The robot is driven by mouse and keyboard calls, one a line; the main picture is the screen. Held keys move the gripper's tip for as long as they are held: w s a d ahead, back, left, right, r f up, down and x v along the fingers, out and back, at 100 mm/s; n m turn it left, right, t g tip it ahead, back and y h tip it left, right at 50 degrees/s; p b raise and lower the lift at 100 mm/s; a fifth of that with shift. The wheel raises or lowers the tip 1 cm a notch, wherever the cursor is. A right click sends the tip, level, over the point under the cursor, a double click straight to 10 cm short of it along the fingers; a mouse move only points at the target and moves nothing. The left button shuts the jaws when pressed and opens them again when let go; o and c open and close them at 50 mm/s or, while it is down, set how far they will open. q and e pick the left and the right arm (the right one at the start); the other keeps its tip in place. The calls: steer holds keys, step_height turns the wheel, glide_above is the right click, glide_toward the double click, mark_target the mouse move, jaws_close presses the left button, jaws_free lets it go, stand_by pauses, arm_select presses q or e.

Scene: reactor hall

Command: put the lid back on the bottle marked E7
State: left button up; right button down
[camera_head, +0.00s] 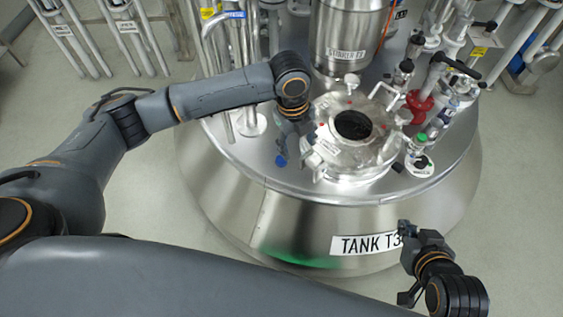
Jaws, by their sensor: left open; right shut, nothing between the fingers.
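My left gripper (290,142) reaches in from the left and points down over the top of the tank (245,165). It is open. A small blue round piece (281,161) shows at its fingertips; I cannot tell whether it is a lid or whether the gripper touches it. No marking E7 can be read. Several small bottle-like fittings stand right of the round hatch, one with a green top (421,138); I cannot tell which is the bottle. My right gripper (405,243) is shut and empty in front of the tank's lower right side, by the TANK T3 label.
An open round hatch (353,125) with clamps sits mid-top. A steel stirrer housing (348,45) rises behind it. A red valve (418,101) and pipes crowd the right. A bent pipe (222,60) stands left. Bare tank top lies left of the hatch.

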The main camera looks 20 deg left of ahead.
arm_select(q)
step_height(320, 180, up, 2)
steer(key=r+m+y, duration=0.1)
glide_above(282, 160)
steer(key=shift+f+g, duration=0.25)
steer(key=shift+g, duration=0.05)
arm_select(e)
steer(key=shift+r, duration=0.1)
arm_select(q)
step_height(282, 160, down, 8)
steer(key=b, duration=0.2)
steer(key=shift+b, duration=0.4)
steer(key=shift+f, duration=0.35)
arm_select(e)
steer(key=w+a+r+t+y, duration=0.2)
steer(key=w+a+r+t, duration=0.1)
steer(key=w+r+t, duration=0.4)
steer(key=shift+a+r+t, duration=0.2)
steer(key=shift+r+t, duration=0.1)
steer(key=shift+r, duration=1.45)
